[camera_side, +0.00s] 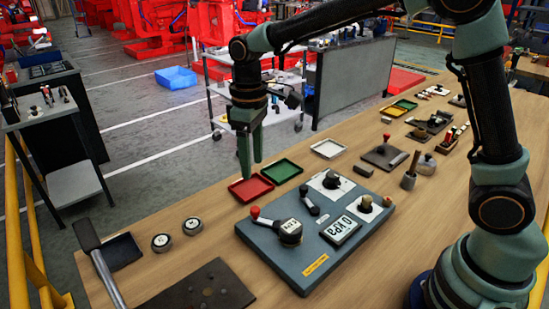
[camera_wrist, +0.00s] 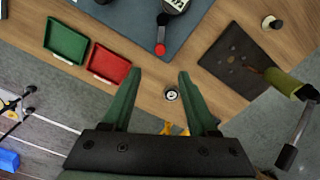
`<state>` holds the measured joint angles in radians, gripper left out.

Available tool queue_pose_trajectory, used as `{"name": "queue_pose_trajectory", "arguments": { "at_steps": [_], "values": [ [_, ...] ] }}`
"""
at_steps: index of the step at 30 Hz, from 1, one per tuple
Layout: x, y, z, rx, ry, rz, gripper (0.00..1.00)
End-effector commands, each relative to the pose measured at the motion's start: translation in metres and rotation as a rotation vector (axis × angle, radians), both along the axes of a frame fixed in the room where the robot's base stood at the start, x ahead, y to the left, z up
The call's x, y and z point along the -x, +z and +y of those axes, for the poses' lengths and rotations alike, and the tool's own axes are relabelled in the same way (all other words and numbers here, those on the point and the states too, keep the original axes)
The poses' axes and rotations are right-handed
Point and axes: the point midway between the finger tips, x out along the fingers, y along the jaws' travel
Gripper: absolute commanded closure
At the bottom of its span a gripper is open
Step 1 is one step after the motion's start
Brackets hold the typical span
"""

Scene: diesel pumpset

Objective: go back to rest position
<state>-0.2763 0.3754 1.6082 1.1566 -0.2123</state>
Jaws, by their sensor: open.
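My gripper (camera_side: 250,165) hangs with its green fingers pointing down above the back-left edge of the wooden table, near the red tray. In the wrist view my gripper (camera_wrist: 158,90) shows its two fingers spread apart with nothing held between them. A blue-grey panel board (camera_side: 270,250) lies on the table in front of the gripper, bearing a red-knobbed lever (camera_side: 255,212), a white display (camera_side: 341,230) and knobs. The board (camera_wrist: 120,20) and the red knob (camera_wrist: 160,50) also show at the top of the wrist view.
A red tray (camera_side: 251,188) and a green tray (camera_side: 281,171) lie close to the gripper. More trays and small parts line the table's far right. A cart (camera_side: 215,90) stands behind.

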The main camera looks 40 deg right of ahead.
Motion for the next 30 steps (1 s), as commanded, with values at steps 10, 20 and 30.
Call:
{"name": "queue_pose_trajectory", "arguments": {
  "at_steps": [10,20,30],
  "values": [
    [0.031,0.046,-0.040,-0.035,-0.129,-0.130,0.41],
    [0.092,0.076,-0.090,-0.082,-0.320,-0.318,0.41],
    [0.137,0.071,-0.118,-0.115,-0.461,-0.463,0.41]
  ]
}}
